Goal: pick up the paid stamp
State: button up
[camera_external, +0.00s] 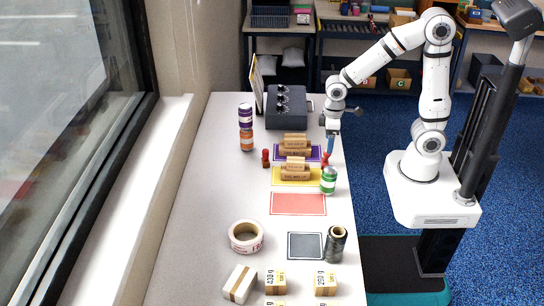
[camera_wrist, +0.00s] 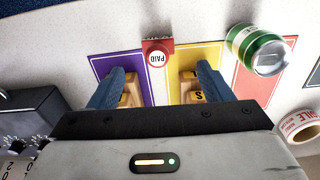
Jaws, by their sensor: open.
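The paid stamp (camera_wrist: 157,57) is red with a round white face reading PAID, in the wrist view between the purple mat and the yellow mat. In the external view the red stamp (camera_external: 325,159) is at the table's right side, just below my gripper. My gripper (camera_external: 330,145) points down there with blue fingers. In the wrist view my gripper (camera_wrist: 160,76) is open, with the stamp in line with the gap between its fingers and nothing held.
A green can (camera_wrist: 257,48) stands close by the stamp. Small cartons (camera_external: 295,172) sit on the yellow mat (camera_external: 283,183) and purple mat. Another red stamp (camera_external: 265,158) stands to the left. A dark box with knobs (camera_external: 285,108) is at the back.

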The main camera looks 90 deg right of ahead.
aim_at(324, 158)
jog(key=shift+w+d+f, duration=0.2)
jog(key=shift+w+f, duration=0.35)
jog(key=shift+f, duration=0.2)
jog(key=shift+f+p, duration=0.3)
jog(key=shift+f, duration=3.65)
jog(key=shift+c, duration=0.3)
jog(key=shift+w, duration=0.1)
jog(key=c, duration=1)
